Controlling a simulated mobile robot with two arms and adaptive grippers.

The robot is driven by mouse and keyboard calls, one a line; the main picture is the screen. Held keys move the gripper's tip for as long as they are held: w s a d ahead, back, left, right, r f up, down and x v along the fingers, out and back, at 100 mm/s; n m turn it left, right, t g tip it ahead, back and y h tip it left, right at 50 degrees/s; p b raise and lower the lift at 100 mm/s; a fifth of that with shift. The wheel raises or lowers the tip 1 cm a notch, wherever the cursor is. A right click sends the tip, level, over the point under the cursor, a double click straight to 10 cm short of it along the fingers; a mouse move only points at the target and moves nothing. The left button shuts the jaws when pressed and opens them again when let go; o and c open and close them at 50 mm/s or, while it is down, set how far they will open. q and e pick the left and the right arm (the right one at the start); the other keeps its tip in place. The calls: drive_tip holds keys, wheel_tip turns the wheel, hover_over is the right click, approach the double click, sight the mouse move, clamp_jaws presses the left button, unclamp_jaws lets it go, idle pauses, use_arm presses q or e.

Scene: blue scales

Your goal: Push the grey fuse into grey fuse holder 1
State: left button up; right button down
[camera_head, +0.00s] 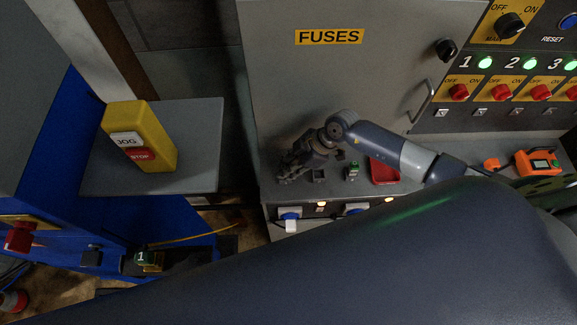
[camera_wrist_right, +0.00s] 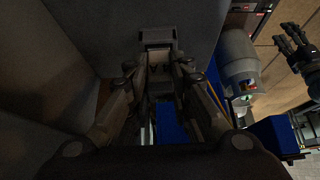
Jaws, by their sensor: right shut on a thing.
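My right gripper (camera_head: 288,172) is low over the left end of the grey ledge under the FUSES cabinet. It also shows in the right wrist view (camera_wrist_right: 164,62), its fingers closed in around a dark grey block, seemingly the grey fuse (camera_wrist_right: 157,38). In the head view the fingers hide the fuse, and I cannot tell whether it touches a holder. A small dark holder (camera_head: 319,176) stands just right of the gripper; its number is not readable. My left gripper (camera_wrist_right: 297,40) seems to be the one at the right wrist view's upper right, fingers apart and empty.
A small part with a green top (camera_head: 353,171) and a red tray (camera_head: 384,171) are on the ledge, close to my right forearm. The cabinet door (camera_head: 300,85) rises behind. Blue sockets (camera_head: 290,213) are on the front below. A yellow JOG/STOP box (camera_head: 140,135) stands at left.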

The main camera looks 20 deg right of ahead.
drive_tip(key=shift+f, duration=0.45)
drive_tip(key=shift+s+f, duration=0.2)
drive_tip(key=shift+f, duration=0.05)
